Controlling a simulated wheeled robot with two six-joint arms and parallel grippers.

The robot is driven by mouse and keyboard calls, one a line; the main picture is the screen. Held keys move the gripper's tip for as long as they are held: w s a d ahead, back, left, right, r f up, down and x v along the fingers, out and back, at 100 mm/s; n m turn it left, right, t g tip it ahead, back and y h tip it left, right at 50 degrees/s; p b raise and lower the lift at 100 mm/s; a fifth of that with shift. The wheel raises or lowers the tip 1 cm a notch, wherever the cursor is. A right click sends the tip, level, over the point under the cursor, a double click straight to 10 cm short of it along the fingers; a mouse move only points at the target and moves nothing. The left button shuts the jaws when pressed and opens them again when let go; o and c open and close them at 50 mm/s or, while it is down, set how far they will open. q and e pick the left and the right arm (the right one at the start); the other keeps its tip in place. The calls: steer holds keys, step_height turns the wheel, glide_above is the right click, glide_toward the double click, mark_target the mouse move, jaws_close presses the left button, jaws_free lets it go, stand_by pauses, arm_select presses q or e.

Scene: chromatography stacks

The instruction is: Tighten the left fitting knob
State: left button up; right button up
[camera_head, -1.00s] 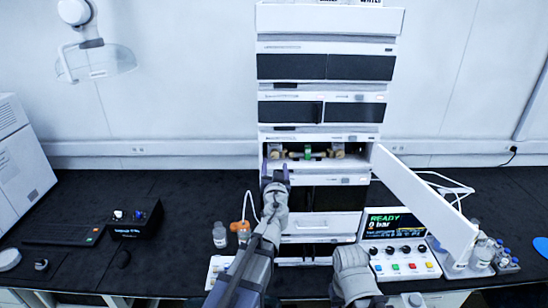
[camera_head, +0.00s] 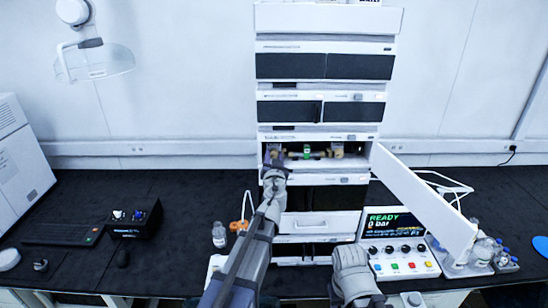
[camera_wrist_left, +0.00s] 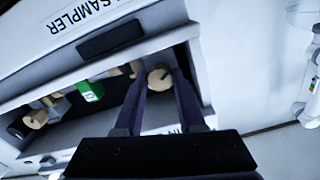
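The left fitting knob (camera_wrist_left: 160,78) is a small round tan knob inside the open bay of the sampler module. In the head view my left gripper (camera_head: 275,160) reaches into the left side of the bay and largely covers this knob. The other fitting knob (camera_head: 337,150) is at the right of the bay, with a green part (camera_head: 307,152) between. My right arm's end is low in the middle; its fingers cannot be made out.
A white door panel (camera_head: 425,200) hangs open to the right of the bay. A control box (camera_head: 400,260) with a screen reading READY and 0 bar stands below it. Bottles (camera_head: 219,236) stand left of the stack.

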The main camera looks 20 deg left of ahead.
arm_select(q)
jaws_close()
stand_by(0.3)
steer(key=m, duration=1)
steer(key=shift+m, duration=0.3)
steer(key=m, duration=1.2)
steer(key=shift+s+m, duration=0.1)
steer(key=shift+m, duration=0.3)
